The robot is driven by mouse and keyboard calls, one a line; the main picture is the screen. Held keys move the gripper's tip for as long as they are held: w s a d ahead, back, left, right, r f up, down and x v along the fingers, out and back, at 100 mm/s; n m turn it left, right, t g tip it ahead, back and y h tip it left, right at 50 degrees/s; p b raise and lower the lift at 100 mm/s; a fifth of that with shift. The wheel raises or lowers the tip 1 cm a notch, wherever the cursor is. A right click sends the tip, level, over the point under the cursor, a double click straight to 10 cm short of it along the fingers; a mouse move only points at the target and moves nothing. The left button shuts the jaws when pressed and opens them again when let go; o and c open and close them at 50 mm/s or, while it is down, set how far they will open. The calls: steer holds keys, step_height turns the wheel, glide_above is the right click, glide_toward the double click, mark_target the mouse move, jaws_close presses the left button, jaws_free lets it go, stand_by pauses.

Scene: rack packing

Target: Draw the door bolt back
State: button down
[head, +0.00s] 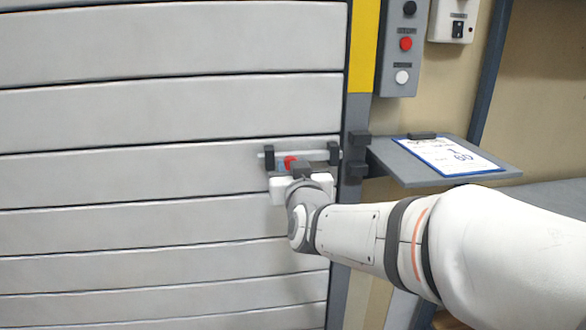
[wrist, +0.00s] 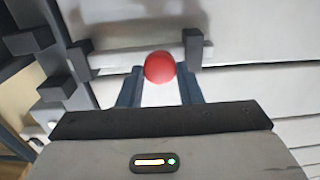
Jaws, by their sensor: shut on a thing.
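The door bolt is a pale horizontal rod (head: 312,155) on the grey slatted door (head: 150,110), running through two dark brackets. Its red knob (head: 290,162) sits closer to the left bracket (head: 269,157) than to the right bracket (head: 333,153). The rod's right end shows just past the right bracket, apart from the post. My gripper (head: 296,172) is shut on the red knob. In the wrist view the knob (wrist: 160,67) lies between my two blue-grey fingers, with the rod (wrist: 120,58) behind it. The fingertips partly hide the rod.
Two dark keeper blocks (head: 360,138) stick out from the door post (head: 358,110), right of the bolt. A grey shelf (head: 400,172) with a clipboard (head: 452,156) juts out further right. A button box (head: 402,60) hangs above it. The door left of the bolt is clear.

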steer(key=c, duration=1)
jaws_free()
steer(key=shift+w+d, duration=0.1)
steer(key=shift+d, duration=0.15)
steer(key=shift+c, duration=0.2)
steer(key=s+d+p, duration=0.1)
steer(key=s, duration=0.6)
steer(key=shift+s, duration=0.4)
